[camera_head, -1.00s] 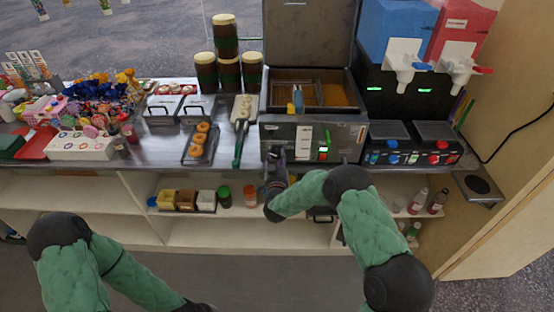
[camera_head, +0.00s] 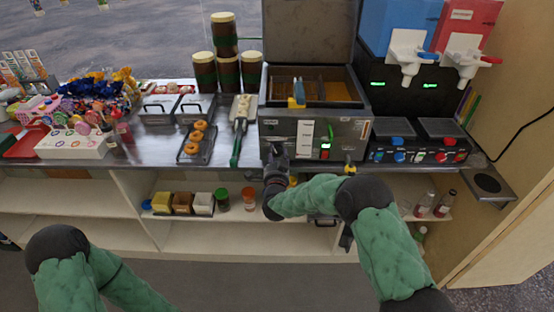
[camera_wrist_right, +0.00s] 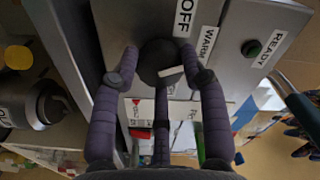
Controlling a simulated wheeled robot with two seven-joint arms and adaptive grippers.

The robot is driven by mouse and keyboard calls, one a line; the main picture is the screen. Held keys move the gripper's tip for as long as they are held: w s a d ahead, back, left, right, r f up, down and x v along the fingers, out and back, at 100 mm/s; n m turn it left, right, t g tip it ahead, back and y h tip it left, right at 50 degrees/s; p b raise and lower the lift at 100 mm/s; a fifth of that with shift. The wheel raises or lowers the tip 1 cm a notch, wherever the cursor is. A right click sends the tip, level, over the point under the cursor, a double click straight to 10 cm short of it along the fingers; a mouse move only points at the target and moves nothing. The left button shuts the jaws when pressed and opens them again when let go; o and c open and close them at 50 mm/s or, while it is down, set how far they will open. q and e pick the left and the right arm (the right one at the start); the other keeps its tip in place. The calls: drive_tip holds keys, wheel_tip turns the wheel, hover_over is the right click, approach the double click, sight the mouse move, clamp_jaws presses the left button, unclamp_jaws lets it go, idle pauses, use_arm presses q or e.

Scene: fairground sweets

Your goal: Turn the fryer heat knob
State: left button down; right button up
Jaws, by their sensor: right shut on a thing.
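The fryer (camera_head: 340,128) is a grey metal box with its lid raised, at the back of the counter. Its round black heat knob (camera_wrist_right: 153,52) shows in the right wrist view, with a pale mark on its lower right. Labels OFF (camera_wrist_right: 184,17) and WARM (camera_wrist_right: 208,42) are on the panel beside it. My right gripper (camera_wrist_right: 165,68) is shut on the knob, purple fingers on both sides. In the head view this gripper (camera_head: 276,155) is at the fryer's left front and hides the knob. My left arm is at lower left, its gripper out of frame.
A READY label (camera_wrist_right: 271,48) is beside a dark green round light (camera_wrist_right: 251,48). A doughnut tray (camera_head: 186,154) and tongs (camera_head: 237,145) lie left of the fryer. Two drink dispensers (camera_head: 408,55) stand to the right. Shelves with small jars (camera_head: 222,200) are below the counter.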

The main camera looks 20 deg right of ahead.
drive_tip(key=shift+f+m, duration=0.1)
drive_tip(key=shift+m, duration=0.2)
drive_tip(key=o, duration=1.1)
drive_tip(key=shift+o, duration=0.2)
drive_tip(key=v, duration=1.2)
